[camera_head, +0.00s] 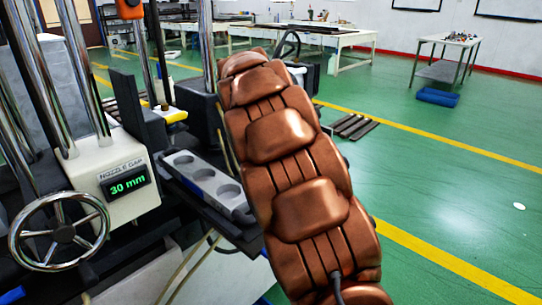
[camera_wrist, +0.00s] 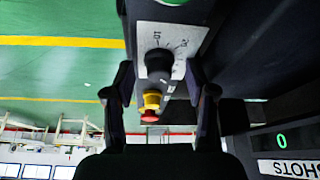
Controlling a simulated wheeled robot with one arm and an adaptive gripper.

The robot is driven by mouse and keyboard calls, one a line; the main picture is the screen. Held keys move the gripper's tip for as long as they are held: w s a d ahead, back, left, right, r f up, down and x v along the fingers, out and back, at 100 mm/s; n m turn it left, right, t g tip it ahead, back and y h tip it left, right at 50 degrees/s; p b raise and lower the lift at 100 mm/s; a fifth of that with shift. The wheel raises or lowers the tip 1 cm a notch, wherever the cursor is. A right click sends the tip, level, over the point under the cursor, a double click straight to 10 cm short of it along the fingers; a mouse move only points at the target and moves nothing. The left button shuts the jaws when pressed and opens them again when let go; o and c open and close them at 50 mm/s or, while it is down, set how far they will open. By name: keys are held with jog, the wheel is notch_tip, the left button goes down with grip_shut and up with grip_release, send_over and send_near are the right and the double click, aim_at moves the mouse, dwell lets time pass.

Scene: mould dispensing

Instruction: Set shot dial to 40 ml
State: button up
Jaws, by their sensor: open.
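In the wrist view the shot dial is a black round knob (camera_wrist: 158,64) on a pale plate (camera_wrist: 188,36) with small marks around it. The marks are too small and blurred to read for certain, and I cannot tell the knob's setting. My gripper (camera_wrist: 160,67) is open, with one dark finger on each side of the knob in the picture. I cannot tell whether either finger touches it. In the head view my copper-coloured arm covers the middle, and neither the gripper nor the dial shows.
A red and yellow emergency-stop button (camera_wrist: 150,104) is close to the knob. A shot counter (camera_wrist: 281,141) reads 0. In the head view stand a nozzle gap display (camera_head: 127,183) reading 30 mm, a handwheel (camera_head: 60,235) and a mould tray (camera_head: 205,180).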

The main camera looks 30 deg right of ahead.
jog(key=v, duration=1.2)
jog(key=shift+a, duration=0.1)
dwell(0.4)
